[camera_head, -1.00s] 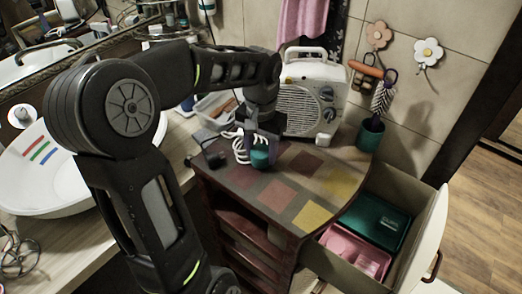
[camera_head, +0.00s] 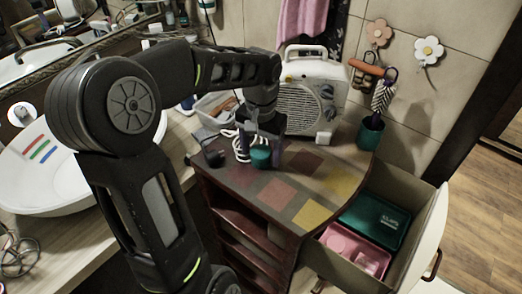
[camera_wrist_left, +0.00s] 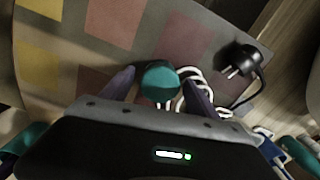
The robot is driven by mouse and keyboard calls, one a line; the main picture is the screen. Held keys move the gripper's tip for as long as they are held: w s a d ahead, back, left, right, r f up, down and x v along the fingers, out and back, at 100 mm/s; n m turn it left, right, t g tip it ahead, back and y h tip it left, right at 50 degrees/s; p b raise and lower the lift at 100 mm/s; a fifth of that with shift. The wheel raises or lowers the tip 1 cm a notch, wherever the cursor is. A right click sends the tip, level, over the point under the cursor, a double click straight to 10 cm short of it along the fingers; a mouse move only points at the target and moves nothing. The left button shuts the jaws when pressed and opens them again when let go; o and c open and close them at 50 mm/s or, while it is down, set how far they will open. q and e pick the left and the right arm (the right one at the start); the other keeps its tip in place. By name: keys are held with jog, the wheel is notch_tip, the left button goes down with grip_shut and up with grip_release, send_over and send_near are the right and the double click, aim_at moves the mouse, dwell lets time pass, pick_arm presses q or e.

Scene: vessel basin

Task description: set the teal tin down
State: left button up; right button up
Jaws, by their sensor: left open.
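The small round teal tin (camera_head: 261,157) stands on the patchwork-coloured cabinet top, in front of the white radio. In the left wrist view the tin (camera_wrist_left: 159,77) shows its lid between my two fingertips, with a gap on each side. My left gripper (camera_head: 259,150) is open around the tin, fingers pointing down; it also shows in the left wrist view (camera_wrist_left: 160,82). A white coiled cord (camera_head: 240,147) lies right beside the tin. The tin's lower part is partly hidden in the wrist view. My right gripper is not in view.
A black plug (camera_wrist_left: 240,57) lies near the cabinet top's edge. The white radio (camera_head: 310,98) and a teal cup (camera_head: 370,132) stand behind. The open drawer (camera_head: 420,225) holds a green box and pink tray. The coloured squares (camera_head: 312,213) towards the front are clear.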

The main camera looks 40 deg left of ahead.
pick_arm(q)
notch_tip(320, 180, up, 9)
jog(key=shift+r, duration=0.2)
notch_tip(320, 180, up, 3)
jog(key=shift+f+p, duration=0.1)
jog(key=shift+p, duration=0.65)
jog(key=shift+o, duration=0.5)
jog(key=shift+f, duration=0.1)
jog(key=m+b, duration=0.3)
send_over(261, 151)
notch_tip(261, 151, down, 4)
jog(key=shift+f, duration=0.1)
jog(key=shift+f+m, duration=0.3)
jog(key=shift+m, duration=0.4)
jog(key=shift+r, duration=0.1)
